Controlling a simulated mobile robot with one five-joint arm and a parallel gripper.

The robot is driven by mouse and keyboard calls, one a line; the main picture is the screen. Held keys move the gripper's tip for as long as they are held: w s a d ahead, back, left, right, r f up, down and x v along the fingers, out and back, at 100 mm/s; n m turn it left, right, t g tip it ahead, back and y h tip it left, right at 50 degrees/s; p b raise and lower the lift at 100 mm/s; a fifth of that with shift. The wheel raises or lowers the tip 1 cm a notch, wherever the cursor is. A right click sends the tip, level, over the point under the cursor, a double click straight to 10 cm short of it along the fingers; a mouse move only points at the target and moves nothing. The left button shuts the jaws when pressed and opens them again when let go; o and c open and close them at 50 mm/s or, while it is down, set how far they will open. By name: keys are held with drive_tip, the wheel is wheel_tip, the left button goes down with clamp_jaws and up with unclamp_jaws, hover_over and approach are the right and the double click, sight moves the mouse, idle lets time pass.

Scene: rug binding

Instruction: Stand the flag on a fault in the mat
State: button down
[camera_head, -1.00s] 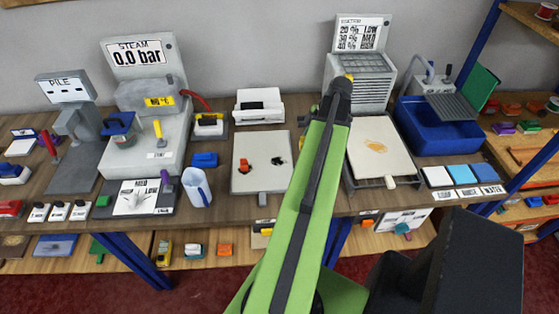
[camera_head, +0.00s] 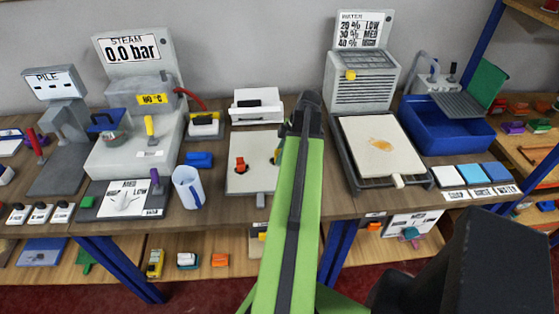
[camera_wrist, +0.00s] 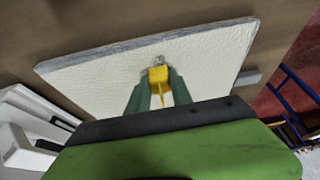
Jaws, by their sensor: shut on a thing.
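The pale mat (camera_head: 251,183) lies on the bench left of my arm, and it also shows in the wrist view (camera_wrist: 95,75). An orange piece (camera_head: 240,163) sits on its left half. In the wrist view my gripper (camera_wrist: 158,84) is shut on the yellow flag (camera_wrist: 157,76), in front of the mat. A small grey mark (camera_wrist: 160,59) shows on the mat just beyond the flag. I cannot tell whether the flag touches the mat. In the head view my arm hides the mat's right edge and most of the gripper.
A white device (camera_head: 256,104) stands behind the mat. A blue-grey jug (camera_head: 187,187) stands to its left. A stained pale mat (camera_head: 382,143) lies on a rack to the right, beside a blue basin (camera_head: 440,118). A steam machine (camera_head: 138,95) stands at the left.

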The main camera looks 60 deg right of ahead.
drive_tip(key=shift+f, duration=0.15)
drive_tip(key=c, duration=1.1)
unclamp_jaws()
drive_tip(key=shift+c, duration=0.2)
drive_tip(key=shift+r, duration=0.2)
drive_tip(key=shift+r, duration=0.2)
drive_tip(key=p+v, duration=1.1)
drive_tip(key=shift+r, duration=0.35)
drive_tip(key=shift+s, duration=0.15)
